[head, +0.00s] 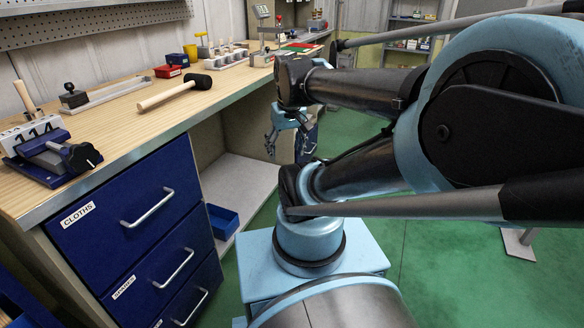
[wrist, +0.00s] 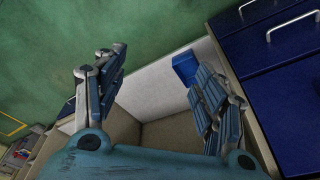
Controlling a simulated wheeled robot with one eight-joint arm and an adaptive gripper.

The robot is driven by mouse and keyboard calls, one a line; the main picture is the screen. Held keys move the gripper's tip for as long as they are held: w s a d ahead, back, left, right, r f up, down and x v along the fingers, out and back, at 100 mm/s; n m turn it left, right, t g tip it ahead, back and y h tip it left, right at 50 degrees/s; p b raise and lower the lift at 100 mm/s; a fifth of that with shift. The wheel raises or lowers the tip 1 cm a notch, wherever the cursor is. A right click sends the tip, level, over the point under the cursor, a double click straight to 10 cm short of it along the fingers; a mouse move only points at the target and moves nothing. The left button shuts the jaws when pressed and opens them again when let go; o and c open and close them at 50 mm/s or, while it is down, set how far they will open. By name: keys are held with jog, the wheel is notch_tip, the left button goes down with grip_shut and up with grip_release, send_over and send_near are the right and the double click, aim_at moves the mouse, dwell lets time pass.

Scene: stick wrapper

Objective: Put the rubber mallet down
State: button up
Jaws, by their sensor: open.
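The rubber mallet, with a black head and a pale wooden handle (head: 165,96), lies on its side on the wooden workbench top (head: 125,125), its head toward the right. Nothing is touching it from above. My gripper (head: 290,150) hangs beyond the bench's front edge, to the right of the mallet and clear of it. In the wrist view my gripper (wrist: 158,70) has its fingers spread wide with nothing between them. The mallet is not in the wrist view.
A clamp-like vise (head: 50,158) and a number block stand at the bench's near left. Red and blue bins (head: 168,71) and a tray of cups stand behind the mallet. A blue bin (head: 222,220) sits on the low shelf, also seen in the wrist view (wrist: 186,68). Blue drawers (head: 130,205) front the bench.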

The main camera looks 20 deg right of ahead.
jog(key=s+d+f+m, duration=0.1)
jog(key=s+f, duration=0.2)
jog(key=f, duration=0.1)
jog(key=shift+s+d+f, duration=0.15)
jog(key=shift+s+f, duration=0.25)
jog(key=shift+w+f, duration=0.2)
jog(key=shift+w, duration=0.3)
dwell(0.4)
